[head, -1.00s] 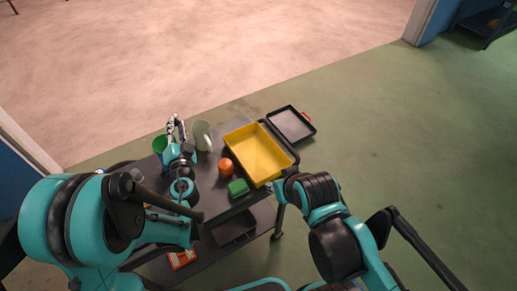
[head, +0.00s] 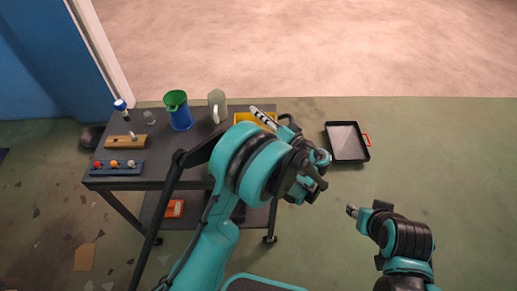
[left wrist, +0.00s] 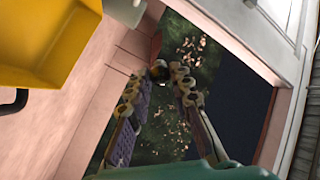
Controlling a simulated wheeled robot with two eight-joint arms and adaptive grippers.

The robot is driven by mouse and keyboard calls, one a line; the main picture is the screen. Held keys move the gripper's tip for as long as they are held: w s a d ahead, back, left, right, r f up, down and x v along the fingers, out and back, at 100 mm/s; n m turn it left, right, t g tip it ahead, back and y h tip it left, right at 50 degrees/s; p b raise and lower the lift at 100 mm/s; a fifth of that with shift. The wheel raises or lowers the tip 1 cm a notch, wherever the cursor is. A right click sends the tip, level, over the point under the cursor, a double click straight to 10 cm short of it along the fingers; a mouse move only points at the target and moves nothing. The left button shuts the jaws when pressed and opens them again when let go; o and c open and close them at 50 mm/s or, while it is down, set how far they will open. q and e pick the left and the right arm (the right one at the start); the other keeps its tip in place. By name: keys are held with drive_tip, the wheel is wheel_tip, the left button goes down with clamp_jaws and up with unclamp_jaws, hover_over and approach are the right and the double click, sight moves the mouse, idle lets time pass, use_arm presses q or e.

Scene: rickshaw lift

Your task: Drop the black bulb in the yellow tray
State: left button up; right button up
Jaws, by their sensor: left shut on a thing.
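The yellow tray (head: 241,118) is on the dark cart, mostly hidden behind my left arm in the head view. It also shows at the upper left of the left wrist view (left wrist: 42,45). My left gripper (head: 257,113) is at the tray in the head view. In the left wrist view its fingers (left wrist: 157,88) are shut on a small dark round thing, the black bulb (left wrist: 158,70), held at the tips. The tray lies to the left of the fingers there. My right gripper (head: 353,210) is over the floor at the right, its jaws too small to read.
The cart top (head: 195,147) holds a blue and green jug (head: 178,111), a pale pitcher (head: 217,105), a wooden block (head: 125,142) and a blue rack (head: 116,167) with coloured knobs. A black tray (head: 347,141) with a red handle shows to the right.

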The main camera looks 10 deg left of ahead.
use_arm(q)
wheel_tip(320, 180, down, 7)
drive_tip(key=s+n+g+y+b, duration=0.1)
drive_tip(key=b, duration=0.3)
drive_tip(key=shift+s+g, duration=0.35)
drive_tip(key=shift+g, duration=0.05)
drive_tip(key=shift+a, duration=0.1)
drive_tip(key=o, duration=0.9)
drive_tip(key=v, duration=0.7)
drive_tip(key=shift+s+d, duration=0.15)
drive_tip(key=shift+d, duration=0.1)
